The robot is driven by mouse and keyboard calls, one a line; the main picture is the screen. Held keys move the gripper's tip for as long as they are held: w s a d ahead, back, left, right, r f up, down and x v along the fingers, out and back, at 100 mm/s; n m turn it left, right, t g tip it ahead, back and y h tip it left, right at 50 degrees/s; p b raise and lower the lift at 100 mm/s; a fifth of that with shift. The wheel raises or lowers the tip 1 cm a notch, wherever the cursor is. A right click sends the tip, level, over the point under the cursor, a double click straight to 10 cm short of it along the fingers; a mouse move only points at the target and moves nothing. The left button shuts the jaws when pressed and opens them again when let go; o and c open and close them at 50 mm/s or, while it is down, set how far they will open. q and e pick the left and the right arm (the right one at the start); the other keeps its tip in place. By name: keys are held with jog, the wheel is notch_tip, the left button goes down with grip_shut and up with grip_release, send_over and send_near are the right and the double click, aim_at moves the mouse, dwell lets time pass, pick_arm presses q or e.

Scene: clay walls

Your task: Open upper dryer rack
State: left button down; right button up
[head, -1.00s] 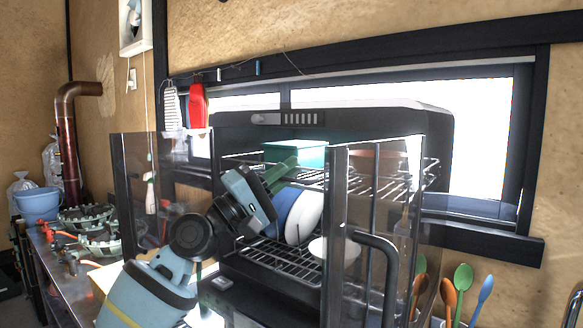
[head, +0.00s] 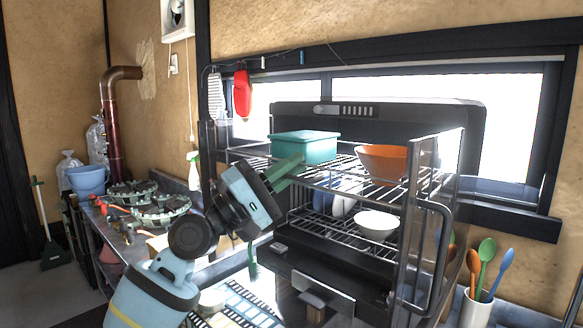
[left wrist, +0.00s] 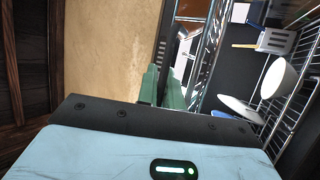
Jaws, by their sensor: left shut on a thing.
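The dryer is a dark cabinet (head: 300,106) with its clear doors open. Its upper wire rack (head: 338,178) extends out of the front and carries a teal box (head: 305,147) and an orange bowl (head: 382,161). My left gripper (head: 287,170), with green fingers, is shut on the upper rack at its front left edge, just below the teal box. The green fingers also show in the left wrist view (left wrist: 162,90), but the exact grip spot is hard to make out. My right gripper is not in view.
A lower rack (head: 325,228) holds a white bowl (head: 376,224) and plates. The right door handle (head: 440,255) stands out in front. A utensil cup (head: 476,309) is at the lower right.

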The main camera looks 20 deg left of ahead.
pick_arm(q)
jog(key=shift+r, duration=0.1)
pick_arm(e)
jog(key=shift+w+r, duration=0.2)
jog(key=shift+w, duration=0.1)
pick_arm(q)
jog(key=c, duration=1.8)
grip_release()
jog(key=shift+c, duration=0.2)
